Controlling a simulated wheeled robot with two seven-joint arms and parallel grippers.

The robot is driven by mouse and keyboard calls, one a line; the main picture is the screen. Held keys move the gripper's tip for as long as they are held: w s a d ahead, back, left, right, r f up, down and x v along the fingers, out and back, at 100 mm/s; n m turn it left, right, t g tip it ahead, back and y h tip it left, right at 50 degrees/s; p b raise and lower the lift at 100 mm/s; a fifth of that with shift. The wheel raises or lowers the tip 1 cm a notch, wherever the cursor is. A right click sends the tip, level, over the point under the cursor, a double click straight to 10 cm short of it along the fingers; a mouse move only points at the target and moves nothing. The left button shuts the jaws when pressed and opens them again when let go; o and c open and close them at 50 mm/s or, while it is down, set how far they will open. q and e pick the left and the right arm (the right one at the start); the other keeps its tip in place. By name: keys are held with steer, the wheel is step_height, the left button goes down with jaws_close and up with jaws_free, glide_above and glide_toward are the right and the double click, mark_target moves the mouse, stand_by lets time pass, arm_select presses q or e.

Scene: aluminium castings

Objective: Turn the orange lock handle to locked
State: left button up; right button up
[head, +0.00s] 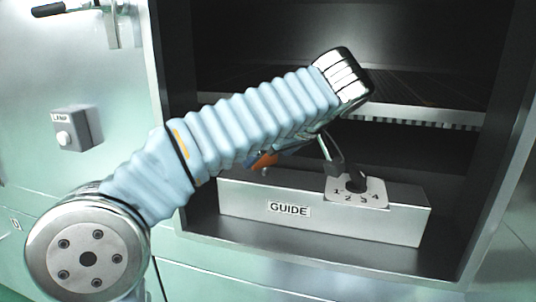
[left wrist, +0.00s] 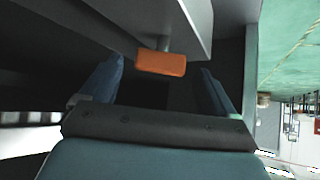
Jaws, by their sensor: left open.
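The orange lock handle (head: 265,161) shows as a small piece under my left arm in the head view, above the grey guide block (head: 245,200). In the left wrist view the orange handle (left wrist: 160,63) is a short bar on a grey stem that joins a grey metal face. My left gripper (left wrist: 161,72) is open, with one blue finger on each side of the handle and a gap on both sides. In the head view my sleeved arm hides most of this gripper and of the handle. My right gripper is in neither view.
The block sits in a dark cabinet opening with a metal frame (head: 350,256) and a shelf (head: 430,114) above. A plate numbered 1 to 4 (head: 345,197) with a dark knob (head: 357,185) is on its right. A lamp switch (head: 77,130) is on the left wall.

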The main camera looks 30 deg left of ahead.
arm_select(q)
steer(key=shift+x, duration=0.75)
steer(key=c, duration=1.1)
steer(key=shift+o, duration=0.2)
